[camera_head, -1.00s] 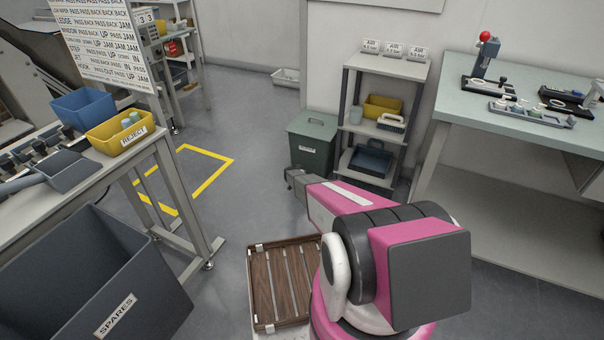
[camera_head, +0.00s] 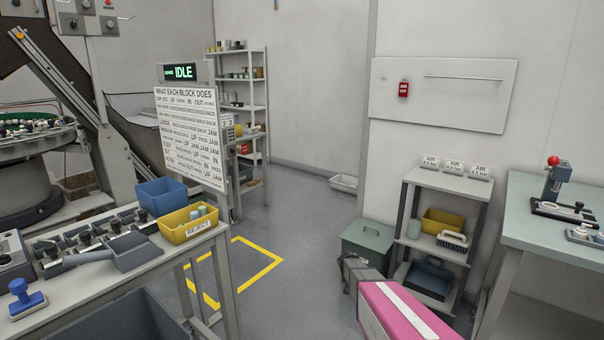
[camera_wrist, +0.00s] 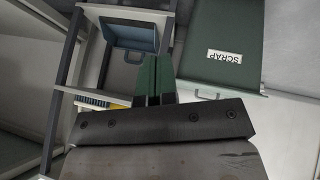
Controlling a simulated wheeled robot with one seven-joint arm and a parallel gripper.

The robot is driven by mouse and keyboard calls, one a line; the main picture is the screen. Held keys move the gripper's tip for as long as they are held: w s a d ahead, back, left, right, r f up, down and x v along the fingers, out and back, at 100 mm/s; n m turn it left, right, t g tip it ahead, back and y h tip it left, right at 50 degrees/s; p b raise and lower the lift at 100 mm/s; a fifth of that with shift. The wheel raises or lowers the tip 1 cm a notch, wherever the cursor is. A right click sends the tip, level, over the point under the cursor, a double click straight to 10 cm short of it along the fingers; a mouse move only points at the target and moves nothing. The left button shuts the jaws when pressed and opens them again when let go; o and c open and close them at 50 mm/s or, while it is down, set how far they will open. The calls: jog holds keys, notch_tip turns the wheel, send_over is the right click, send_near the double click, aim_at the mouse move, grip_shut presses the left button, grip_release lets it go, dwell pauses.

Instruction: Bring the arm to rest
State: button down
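My gripper (camera_head: 350,266) shows at the lower right of the head view, at the end of my pink arm, in front of the green bin. In the wrist view, the two dark green fingers of my gripper (camera_wrist: 153,82) lie side by side with no clear gap. They are shut, with nothing seen between them. Most of my arm is below the head view's lower edge.
The green scrap bin (camera_head: 366,241) and a small shelf (camera_head: 446,188) with yellow and blue bins stand beyond my gripper. A pale green bench (camera_head: 550,235) is at right. At left is a bench with a yellow reject bin (camera_head: 188,229). Floor between is clear.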

jog(key=s+a+r+n+g+y, duration=0.1)
jog(key=s+a+r+n+y, duration=0.1)
jog(key=s+r, duration=0.4)
jog(key=s+a+r+n+g+y, duration=0.1)
jog(key=s+a+r, duration=0.3)
jog(key=s, duration=0.9)
jog(key=s+a+r+n+g+y, duration=0.1)
jog(key=s+a+r+n+y, duration=0.1)
jog(key=s+r, duration=0.6)
jog(key=shift+s+a+r+n+g+y, duration=0.25)
jog(key=shift+s+a+n+g+y, duration=0.25)
jog(key=shift+s, duration=0.6)
jog(key=shift+a, duration=0.1)
